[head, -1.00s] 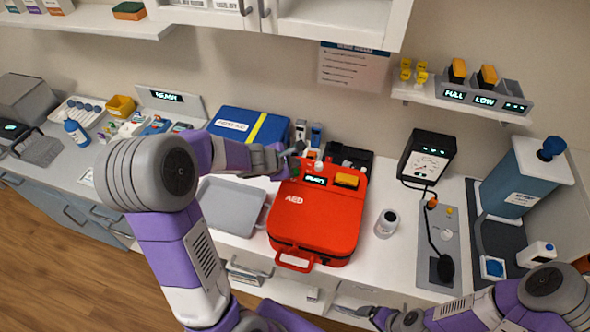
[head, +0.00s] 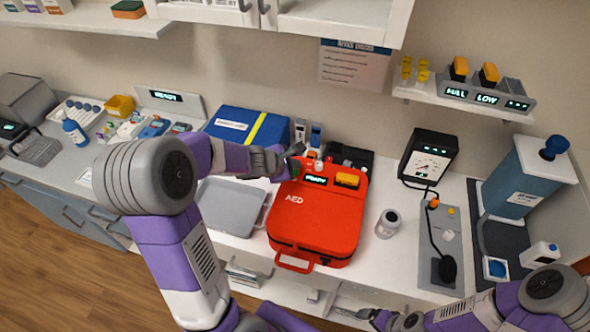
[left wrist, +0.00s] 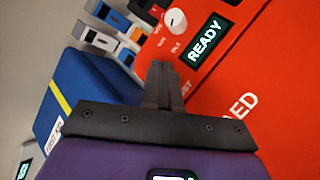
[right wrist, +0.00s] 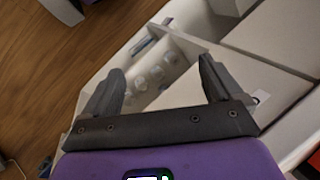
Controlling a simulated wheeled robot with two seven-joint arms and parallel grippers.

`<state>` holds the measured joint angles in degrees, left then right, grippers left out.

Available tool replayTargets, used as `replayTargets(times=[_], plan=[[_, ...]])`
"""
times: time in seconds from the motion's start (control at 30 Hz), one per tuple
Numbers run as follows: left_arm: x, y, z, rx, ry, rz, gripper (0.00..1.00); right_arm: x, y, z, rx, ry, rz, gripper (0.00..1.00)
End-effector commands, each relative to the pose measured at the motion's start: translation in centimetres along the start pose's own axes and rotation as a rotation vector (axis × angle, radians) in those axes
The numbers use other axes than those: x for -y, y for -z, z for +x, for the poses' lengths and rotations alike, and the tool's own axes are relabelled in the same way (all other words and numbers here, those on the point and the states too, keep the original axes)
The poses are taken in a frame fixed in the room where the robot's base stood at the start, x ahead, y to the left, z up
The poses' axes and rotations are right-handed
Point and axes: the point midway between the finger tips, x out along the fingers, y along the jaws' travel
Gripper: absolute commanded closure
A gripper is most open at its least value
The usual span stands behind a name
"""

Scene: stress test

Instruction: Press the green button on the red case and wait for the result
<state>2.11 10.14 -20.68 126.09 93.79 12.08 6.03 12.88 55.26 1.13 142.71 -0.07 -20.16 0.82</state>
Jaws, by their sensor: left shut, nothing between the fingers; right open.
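The red case (head: 318,225), marked AED, lies on the white counter. Its small display (head: 316,180) reads READY, and the left wrist view shows the same word on the display (left wrist: 205,40). A bit of green, apparently the green button (head: 294,169), shows by my left gripper (head: 298,150) at the case's upper left corner. In the left wrist view my left gripper (left wrist: 160,68) is shut and empty, its fingers covering the button spot and part of a label. I cannot tell whether they touch it. My right gripper (right wrist: 155,80) is open and empty, low before the counter.
A white knob (left wrist: 176,20) and an orange block (head: 347,180) are on the case's top. A blue case (head: 235,130) and a grey tray (head: 225,215) lie left of it.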

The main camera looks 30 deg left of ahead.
Motion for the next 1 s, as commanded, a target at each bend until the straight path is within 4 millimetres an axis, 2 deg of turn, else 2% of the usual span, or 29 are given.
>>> replayTargets(times=[1.0], plan=[[0.38,0.4,0.5,-0.001,0.0,0.0,1.0,-0.29,0.03,0.76,0.0,0.0,0.0,0.07]])
